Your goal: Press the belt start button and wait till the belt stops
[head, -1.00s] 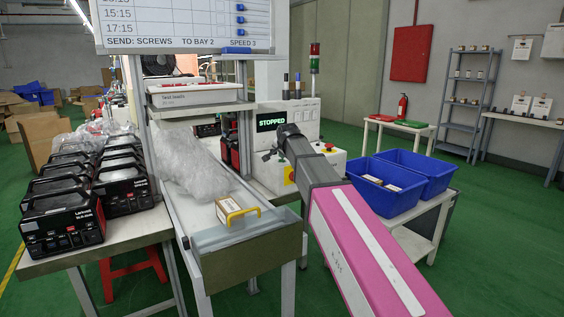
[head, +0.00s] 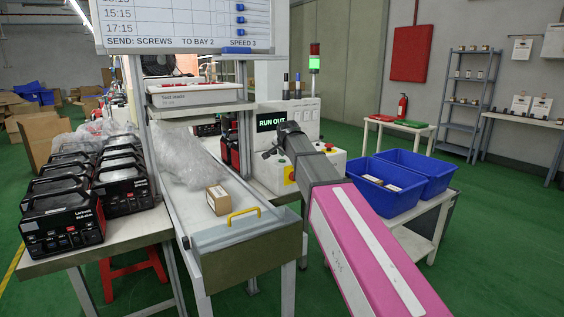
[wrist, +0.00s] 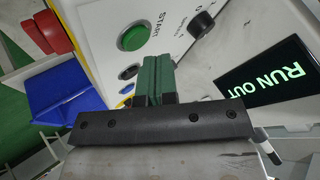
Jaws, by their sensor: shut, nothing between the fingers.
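The green START button (wrist: 135,36) sits on the white control panel (wrist: 108,18) in the wrist view. My gripper (wrist: 158,62) is shut and empty, its green fingertips just below and right of the button in the picture; I see no clear contact. The display (wrist: 270,80) reads RUN OUT, also in the head view (head: 272,121). The belt (head: 190,209) carries a small brown box (head: 217,200) near its front end. The signal tower (head: 314,62) glows green. In the head view my arm hides the button and my fingertips.
A black selector knob (wrist: 202,24) and a red button (wrist: 55,32) are near the START button. Blue bins (head: 388,200) stand on a table at right. Black boxed devices (head: 62,218) crowd the left table. A yellow handle (head: 244,213) stands at the belt's front end.

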